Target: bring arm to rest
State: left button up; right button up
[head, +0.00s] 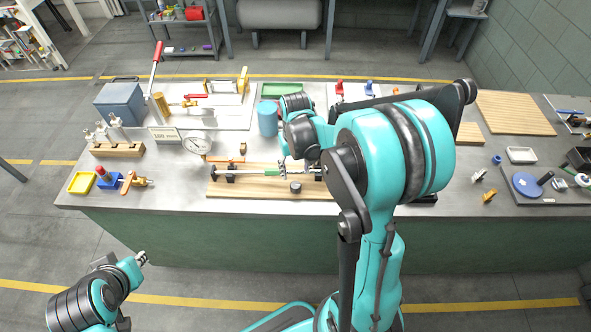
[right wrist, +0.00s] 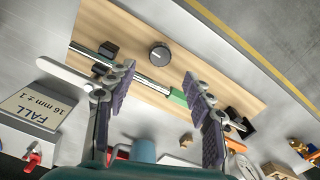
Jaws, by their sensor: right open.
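My right arm reaches over the bench in the head view and hides part of it. My right gripper (head: 284,165) is above a wooden board (head: 222,186) that carries a metal rod with a green sleeve (head: 271,173). In the right wrist view my right gripper (right wrist: 158,85) is open, its two fingers apart with nothing between the pads. The rod (right wrist: 150,82) and green sleeve (right wrist: 178,97) lie beyond the fingertips; I cannot tell how far below. My left gripper (head: 141,258) is low in front of the bench, small in view; its jaws are unclear.
A dial gauge (head: 197,143), a blue-grey box (head: 121,104), a teal cylinder (head: 267,118) and a red-handled lever (head: 156,62) stand on the bench near the arm. A black knob (head: 295,187) sits on the board. Bare bench top (head: 450,185) lies right of the arm.

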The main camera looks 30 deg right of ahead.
dwell(0.5)
jog(key=shift+a+r, duration=0.1)
jog(key=shift+a, duration=0.05)
jog(key=s+a+n+t+b, duration=0.2)
jog(key=s+a+t+b, duration=0.5)
jog(key=s+a+b, duration=0.3)
jog(key=shift+s+a+r+n+b, duration=0.2)
jog(key=shift+s+n+b, duration=0.1)
jog(key=shift+s+b, duration=0.25)
